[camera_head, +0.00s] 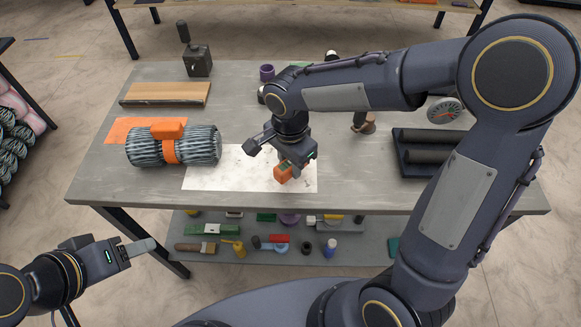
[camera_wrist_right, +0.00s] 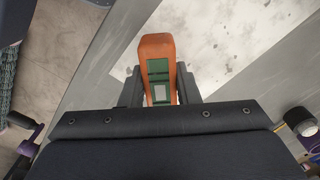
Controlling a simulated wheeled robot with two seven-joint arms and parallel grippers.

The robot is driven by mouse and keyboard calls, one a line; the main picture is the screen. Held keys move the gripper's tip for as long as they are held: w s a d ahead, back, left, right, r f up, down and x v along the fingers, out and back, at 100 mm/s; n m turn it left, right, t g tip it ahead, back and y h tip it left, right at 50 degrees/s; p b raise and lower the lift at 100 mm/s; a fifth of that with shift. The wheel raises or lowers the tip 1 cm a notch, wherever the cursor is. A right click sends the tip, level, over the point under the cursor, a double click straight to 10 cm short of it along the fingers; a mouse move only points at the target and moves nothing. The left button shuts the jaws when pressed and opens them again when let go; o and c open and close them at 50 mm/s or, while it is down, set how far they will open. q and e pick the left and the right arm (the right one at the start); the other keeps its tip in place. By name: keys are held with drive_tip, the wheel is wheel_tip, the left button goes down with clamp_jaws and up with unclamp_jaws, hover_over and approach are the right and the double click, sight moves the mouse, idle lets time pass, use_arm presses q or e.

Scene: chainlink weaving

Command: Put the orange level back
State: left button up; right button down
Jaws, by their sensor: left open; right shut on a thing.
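The orange level (camera_head: 284,174) is held in my right gripper (camera_head: 292,166), above the right part of a white stained sheet (camera_head: 228,172) on the grey table. In the right wrist view the orange level (camera_wrist_right: 157,65) stands between the two dark fingers, with a green panel and a pale window on its face. The right gripper is shut on it. I cannot tell whether the level touches the sheet. My left gripper (camera_head: 142,247) is off the table's front left corner, open and empty.
A wire mesh roll with an orange band (camera_head: 202,146) lies left on the table (camera_head: 240,84), beside an orange sheet (camera_head: 118,130). A wooden board (camera_head: 170,92) lies behind. A dark tray (camera_head: 405,172) with rollers sits right. The lower shelf (camera_head: 220,256) holds several tools.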

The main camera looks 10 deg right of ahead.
drive_tip(key=shift+f, duration=1.1)
drive_tip(key=shift+f, duration=0.15)
drive_tip(key=c, duration=1.1)
unclamp_jaws()
